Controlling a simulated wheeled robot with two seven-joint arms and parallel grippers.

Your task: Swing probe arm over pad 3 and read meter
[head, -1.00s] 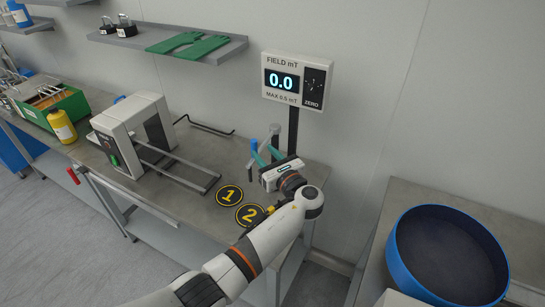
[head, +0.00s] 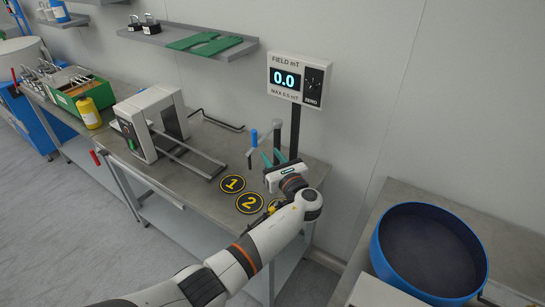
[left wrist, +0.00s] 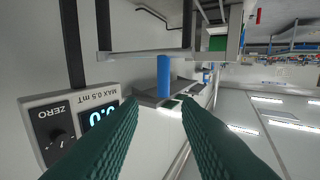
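The meter (head: 298,78) on a black post reads 0.0 in the head view; it shows upside down in the left wrist view (left wrist: 72,122). The probe arm has a blue handle (head: 254,137), which stands above the bench near the post; it also shows ahead of my fingers in the left wrist view (left wrist: 163,76). Pad 1 (head: 232,184) and pad 2 (head: 249,203) lie on the bench. A further pad is mostly hidden behind my left arm, its number unreadable. My left gripper (head: 272,157) is open, its teal fingers apart and empty, just short of the handle. My right gripper is out of view.
A white and grey device (head: 150,125) with rails (head: 190,158) stands left of the pads. A black bent rod (head: 218,122) lies behind it. A blue round tub (head: 430,250) sits on the right bench. A shelf (head: 190,40) hangs above.

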